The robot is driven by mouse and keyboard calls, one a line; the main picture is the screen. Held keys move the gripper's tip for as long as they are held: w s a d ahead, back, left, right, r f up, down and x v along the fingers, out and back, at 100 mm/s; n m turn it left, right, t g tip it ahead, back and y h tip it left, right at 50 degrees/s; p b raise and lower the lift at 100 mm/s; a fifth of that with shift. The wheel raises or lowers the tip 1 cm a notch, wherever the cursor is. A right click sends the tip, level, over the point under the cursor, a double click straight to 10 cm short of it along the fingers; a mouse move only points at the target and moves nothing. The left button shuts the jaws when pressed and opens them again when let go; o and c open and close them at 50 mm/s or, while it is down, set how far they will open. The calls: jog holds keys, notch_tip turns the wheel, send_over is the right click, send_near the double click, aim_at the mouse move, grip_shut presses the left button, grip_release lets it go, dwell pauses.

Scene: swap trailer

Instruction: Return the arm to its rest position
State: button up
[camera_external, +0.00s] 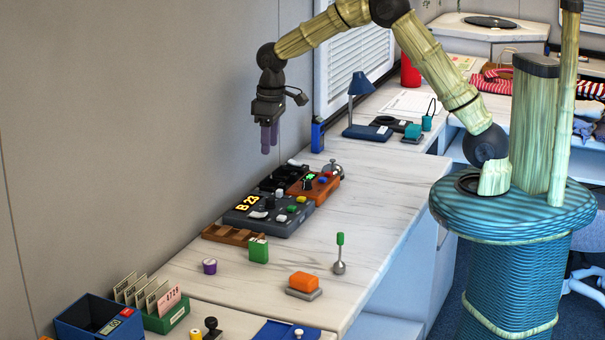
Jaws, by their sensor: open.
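My arm reaches from its round blue base at the right, up and over to the left. My gripper (269,150) hangs at its end, pointing down, with dark purple fingers. It is open and holds nothing. It is in the air above the far part of the marble-look counter (378,233), near the wall. A dark control box with a lit B-23 display (268,214) and an orange button box (314,185) stand on the counter below it.
A blue lamp (360,105) and a silver bell (333,169) stand farther back. A card tray (168,318) is front left. The counter's right side is mostly clear.

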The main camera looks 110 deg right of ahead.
jog(key=s+a+r+n+t+p, duration=0.1)
jog(key=a+r+n, duration=0.1)
jog(key=a, duration=0.9)
jog(key=s+a+r+n+p, duration=0.2)
jog(key=a, duration=0.9)
jog(key=s+a+n+t+p, duration=0.1)
jog(key=s+a+n, duration=0.2)
jog(key=s+a, duration=0.6)
jog(key=shift+s+a+f, duration=0.15)
jog(key=shift+s+a, duration=0.15)
jog(key=shift+a, duration=0.9)
